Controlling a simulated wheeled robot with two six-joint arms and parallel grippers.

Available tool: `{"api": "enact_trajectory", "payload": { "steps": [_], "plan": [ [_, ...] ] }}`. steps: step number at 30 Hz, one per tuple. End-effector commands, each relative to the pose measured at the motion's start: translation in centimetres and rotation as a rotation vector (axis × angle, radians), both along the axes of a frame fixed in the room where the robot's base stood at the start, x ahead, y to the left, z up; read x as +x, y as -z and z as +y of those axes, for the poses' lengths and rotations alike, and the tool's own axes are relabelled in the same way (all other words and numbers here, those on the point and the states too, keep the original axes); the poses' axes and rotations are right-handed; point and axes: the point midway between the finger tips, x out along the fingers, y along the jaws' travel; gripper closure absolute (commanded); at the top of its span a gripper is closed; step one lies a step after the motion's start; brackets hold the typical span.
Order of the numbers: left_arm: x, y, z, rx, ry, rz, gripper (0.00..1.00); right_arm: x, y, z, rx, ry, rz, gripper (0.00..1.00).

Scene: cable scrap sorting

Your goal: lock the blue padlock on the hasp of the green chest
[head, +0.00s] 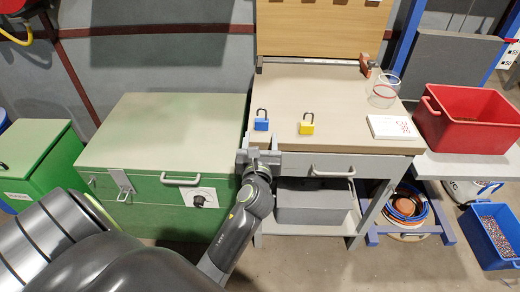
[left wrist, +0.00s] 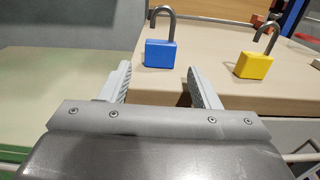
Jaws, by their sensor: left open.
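The blue padlock (head: 261,121) stands upright near the left front edge of the workbench top, its grey shackle raised and open. It also shows in the left wrist view (left wrist: 160,54), beyond and between my fingers. My left gripper (head: 259,150) is open and empty at the bench's front left corner, short of the blue padlock and not touching it. The green chest (head: 150,190) stands left of the bench with its lid down. Its metal hasp (head: 122,184) hangs on the front, left of the handle. My right gripper is not in view.
A yellow padlock (head: 306,125) stands right of the blue one, also open. A white card (head: 392,127), a clear jar (head: 383,94) and a red bin (head: 470,120) are farther right. The bench top (head: 330,95) behind the padlocks is clear.

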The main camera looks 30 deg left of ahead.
Motion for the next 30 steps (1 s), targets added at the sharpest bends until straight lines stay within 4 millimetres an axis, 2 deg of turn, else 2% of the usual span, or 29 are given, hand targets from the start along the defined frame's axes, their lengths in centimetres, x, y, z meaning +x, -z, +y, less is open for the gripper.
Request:
{"api": "enact_trajectory", "payload": {
  "steps": [2, 15, 29, 30],
  "plan": [
    [0.8, 0.0, 0.5, 0.003, 0.0, -0.001, 0.44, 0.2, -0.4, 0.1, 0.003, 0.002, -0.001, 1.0],
    [3.9, -0.1, 2.3, 0.001, -0.001, 0.001, 0.44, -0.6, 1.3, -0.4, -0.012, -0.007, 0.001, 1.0],
    [4.4, 0.0, 2.7, -0.001, -0.002, -0.001, 0.44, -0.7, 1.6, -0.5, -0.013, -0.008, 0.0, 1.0],
    [4.4, 0.0, 2.7, -0.001, -0.002, -0.001, 0.49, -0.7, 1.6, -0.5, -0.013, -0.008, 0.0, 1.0]
  ]
}}
